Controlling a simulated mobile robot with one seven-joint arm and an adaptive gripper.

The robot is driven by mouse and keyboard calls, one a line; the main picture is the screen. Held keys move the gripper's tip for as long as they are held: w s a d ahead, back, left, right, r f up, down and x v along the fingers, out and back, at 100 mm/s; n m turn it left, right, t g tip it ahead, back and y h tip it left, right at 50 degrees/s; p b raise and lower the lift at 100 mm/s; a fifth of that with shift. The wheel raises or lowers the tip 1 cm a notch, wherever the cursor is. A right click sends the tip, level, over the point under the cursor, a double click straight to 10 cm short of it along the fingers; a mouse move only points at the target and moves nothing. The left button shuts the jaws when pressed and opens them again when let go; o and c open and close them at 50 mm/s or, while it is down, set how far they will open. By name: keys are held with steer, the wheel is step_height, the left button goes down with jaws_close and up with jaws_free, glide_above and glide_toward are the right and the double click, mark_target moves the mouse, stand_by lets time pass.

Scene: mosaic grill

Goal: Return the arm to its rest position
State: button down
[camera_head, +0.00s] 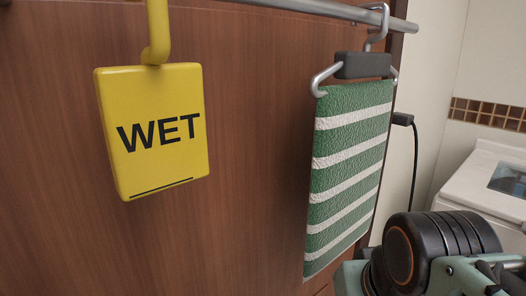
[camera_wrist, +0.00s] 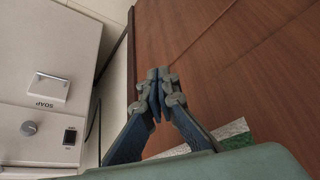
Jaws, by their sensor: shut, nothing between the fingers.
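My gripper (camera_wrist: 158,98) shows in the wrist view with its two fingers together and nothing between them. A brown wooden panel lies to its right in that view. My arm reaches into the lower right of the head view, where its dark joint stands in front of the lower part of the panel's right side. The gripper's fingertips are not clearly seen in the head view.
A yellow WET sign (camera_head: 152,130) and a green-and-white striped towel (camera_head: 348,170) hang from a metal rail (camera_head: 300,8) before the wooden panel (camera_head: 250,150). A white appliance (camera_head: 485,185) stands at right; its SOAP drawer (camera_wrist: 48,88) shows in the wrist view.

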step_height(320, 180, up, 32)
steer(key=p, duration=3.2)
steer(key=shift+f, duration=0.2)
steer(key=shift+d, duration=0.1)
